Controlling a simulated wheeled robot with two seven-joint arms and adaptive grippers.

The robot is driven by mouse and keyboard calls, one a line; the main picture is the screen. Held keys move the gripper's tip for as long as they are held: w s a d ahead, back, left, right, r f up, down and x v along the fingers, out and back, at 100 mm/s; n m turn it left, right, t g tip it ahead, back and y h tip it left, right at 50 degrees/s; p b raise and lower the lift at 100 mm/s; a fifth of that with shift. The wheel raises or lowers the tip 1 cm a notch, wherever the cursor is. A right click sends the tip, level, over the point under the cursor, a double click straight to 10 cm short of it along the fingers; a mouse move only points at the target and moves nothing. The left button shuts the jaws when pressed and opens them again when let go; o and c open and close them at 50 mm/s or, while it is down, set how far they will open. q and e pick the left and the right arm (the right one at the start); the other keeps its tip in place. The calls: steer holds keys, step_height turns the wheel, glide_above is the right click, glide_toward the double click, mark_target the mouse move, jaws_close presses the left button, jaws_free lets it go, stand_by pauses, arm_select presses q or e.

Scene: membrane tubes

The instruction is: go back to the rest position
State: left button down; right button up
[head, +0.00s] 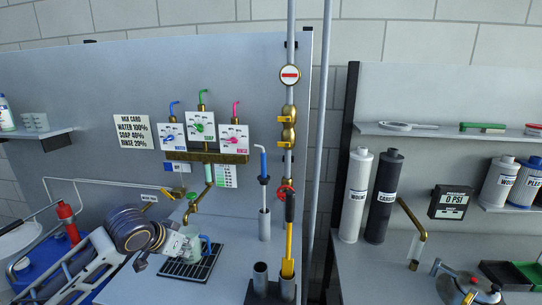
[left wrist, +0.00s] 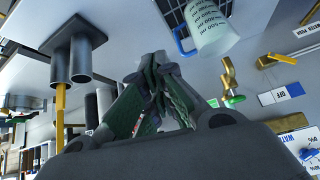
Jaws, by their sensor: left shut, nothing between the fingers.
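My left arm comes in from the lower left. In the head view its gripper (head: 184,244) is beside a pale green mug with a blue handle (head: 207,249), which stands on a dark drain grate (head: 176,270). In the left wrist view the gripper (left wrist: 156,58) has its fingers together with nothing between them. The mug (left wrist: 212,32) shows beyond the fingertips there, apart from them. My right gripper is in neither view.
A brass tap (head: 192,205) hangs above the grate. To the right are a holder with grey tubes (head: 261,275), a yellow-handled tool (head: 288,262) and a vertical pipe. White and black canisters (head: 381,195) stand farther right. A red bottle (head: 68,220) is behind my arm.

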arm_select(q)
steer(key=s+d+f+g, duration=0.1)
steer(key=s+d+f, duration=0.2)
steer(key=s+f, duration=0.3)
steer(key=s+d+f+g, duration=0.1)
steer(key=s+d+f, duration=0.2)
steer(key=s+f, duration=0.35)
steer(key=s+a+f+n+g+y, duration=0.2)
steer(key=s+a+f, duration=0.2)
steer(key=s+f, duration=0.75)
steer(key=s+f+g, duration=0.1)
steer(key=s+f, duration=0.1)
steer(key=f, duration=1.4)
steer(key=s+f, duration=0.2)
steer(key=f, duration=1.4)
steer(key=s+a+f, duration=0.2)
steer(key=s+f, duration=0.7)
steer(key=s, duration=0.2)
steer(key=s+a+f+g, duration=0.1)
steer(key=s+a+f, duration=0.1)
steer(key=s+f, duration=0.8)
steer(key=shift+s+f+g, duration=0.2)
steer(key=shift+s+g, duration=0.1)
steer(key=shift+s, duration=0.3)
